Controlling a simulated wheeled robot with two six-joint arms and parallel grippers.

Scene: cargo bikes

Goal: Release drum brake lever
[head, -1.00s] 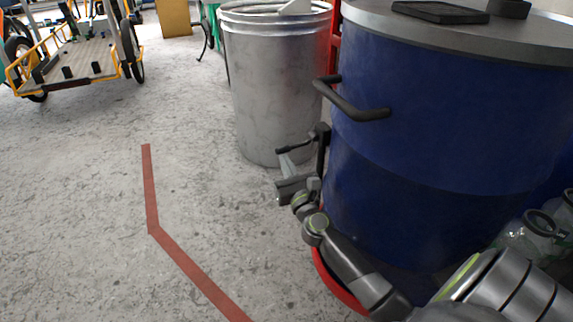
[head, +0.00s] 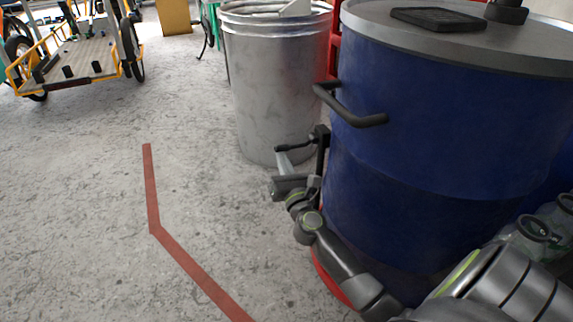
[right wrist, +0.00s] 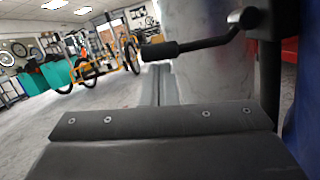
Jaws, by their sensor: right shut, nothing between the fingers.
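The drum brake lever (head: 296,147) is a thin black lever with a thicker grip end. It sticks out leftward from a black upright bracket (head: 321,154) at the left side of the blue drum (head: 440,130). In the right wrist view the lever (right wrist: 190,46) crosses above the fingers, its grip end pointing left. My right gripper (head: 283,160) is shut and empty, with its fingers just below the lever's grip end. I cannot tell whether they touch it. My left gripper is not in view.
A curved black handle (head: 350,112) juts from the drum above the lever. A silver metal bin (head: 272,90) stands behind the gripper. A red line (head: 151,190) marks the open floor on the left. A cargo bike (head: 75,58) stands at the far left.

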